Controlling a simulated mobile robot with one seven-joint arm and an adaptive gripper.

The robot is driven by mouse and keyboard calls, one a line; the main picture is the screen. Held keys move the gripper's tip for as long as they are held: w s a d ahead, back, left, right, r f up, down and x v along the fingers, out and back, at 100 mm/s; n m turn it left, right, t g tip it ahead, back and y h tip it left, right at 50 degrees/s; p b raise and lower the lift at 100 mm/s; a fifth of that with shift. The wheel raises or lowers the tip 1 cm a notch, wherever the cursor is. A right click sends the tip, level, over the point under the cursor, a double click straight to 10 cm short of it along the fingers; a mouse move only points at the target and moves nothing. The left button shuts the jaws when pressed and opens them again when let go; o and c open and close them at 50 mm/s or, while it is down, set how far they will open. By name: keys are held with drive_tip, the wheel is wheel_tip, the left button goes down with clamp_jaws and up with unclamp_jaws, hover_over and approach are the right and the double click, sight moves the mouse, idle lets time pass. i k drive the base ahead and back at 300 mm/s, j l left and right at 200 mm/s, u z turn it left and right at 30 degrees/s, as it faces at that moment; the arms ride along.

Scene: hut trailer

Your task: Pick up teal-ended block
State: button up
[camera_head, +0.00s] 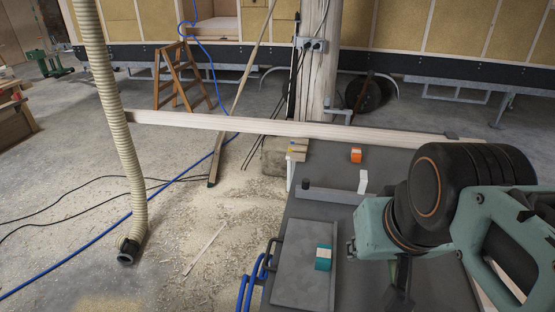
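An orange block (356,155) and a white block (363,181) stand farther back. A grey bar (330,195) crosses the worktop. A ribbed hose (120,120) hangs left.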

sight(324, 255)
drive_tip(key=j+z, duration=0.1)
drive_tip(key=j, duration=0.35)
drive_tip(key=k+j+z, duration=0.1)
drive_tip(key=j, duration=0.3)
drive_tip(key=k+j+z, duration=0.15)
drive_tip(key=j, duration=0.3)
drive_tip(key=i+z, duration=0.1)
drive_tip(key=z, duration=0.4)
drive_tip(key=l+u, duration=0.25)
drive_tip(key=l, duration=0.15)
drive_tip(key=l+u, duration=0.25)
drive_tip(key=l, duration=0.15)
